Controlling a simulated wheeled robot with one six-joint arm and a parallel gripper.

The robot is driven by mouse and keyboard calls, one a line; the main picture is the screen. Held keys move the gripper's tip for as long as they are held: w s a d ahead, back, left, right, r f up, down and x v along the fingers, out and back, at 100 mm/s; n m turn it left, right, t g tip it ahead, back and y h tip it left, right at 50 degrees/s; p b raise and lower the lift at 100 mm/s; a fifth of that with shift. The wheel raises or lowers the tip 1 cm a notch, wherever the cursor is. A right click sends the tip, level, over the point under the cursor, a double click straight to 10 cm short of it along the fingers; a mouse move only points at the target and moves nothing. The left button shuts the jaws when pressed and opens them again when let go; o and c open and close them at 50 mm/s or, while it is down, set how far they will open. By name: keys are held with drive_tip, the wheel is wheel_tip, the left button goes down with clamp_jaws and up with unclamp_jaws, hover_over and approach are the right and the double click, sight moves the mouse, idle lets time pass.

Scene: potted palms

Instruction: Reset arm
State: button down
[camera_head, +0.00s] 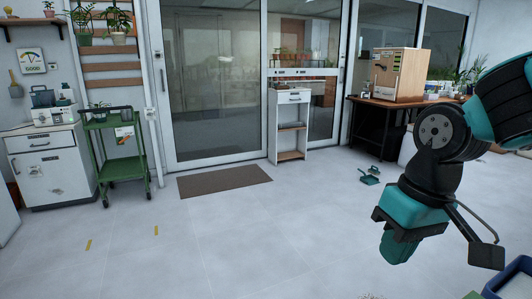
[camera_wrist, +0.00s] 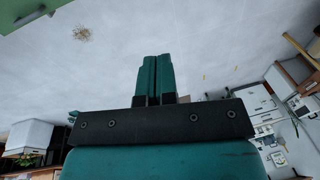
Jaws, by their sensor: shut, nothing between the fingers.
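My arm reaches in from the right edge of the head view, with my gripper (camera_head: 397,250) hanging down over the pale floor. In the wrist view my gripper (camera_wrist: 157,58) shows two teal fingers side by side and touching. It is shut and holds nothing. Nothing touches the fingers, and open floor lies behind them.
A green wheeled cart (camera_head: 118,150) and a white cabinet (camera_head: 52,167) stand at the left. A brown mat (camera_head: 225,180) lies before the glass doors. A small dark teal item (camera_head: 369,176) lies on the floor. A blue-rimmed bin (camera_head: 512,278) is at lower right. The middle floor is clear.

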drive_tip(key=s+a+n+y, duration=0.2)
drive_tip(key=s+a+n, duration=0.15)
drive_tip(key=s, duration=0.75)
wheel_tip(320, 180, up, 15)
drive_tip(key=p, duration=1.5)
drive_tip(key=shift+a+r, duration=0.15)
drive_tip(key=shift+a, duration=0.1)
drive_tip(key=shift+s, duration=0.1)
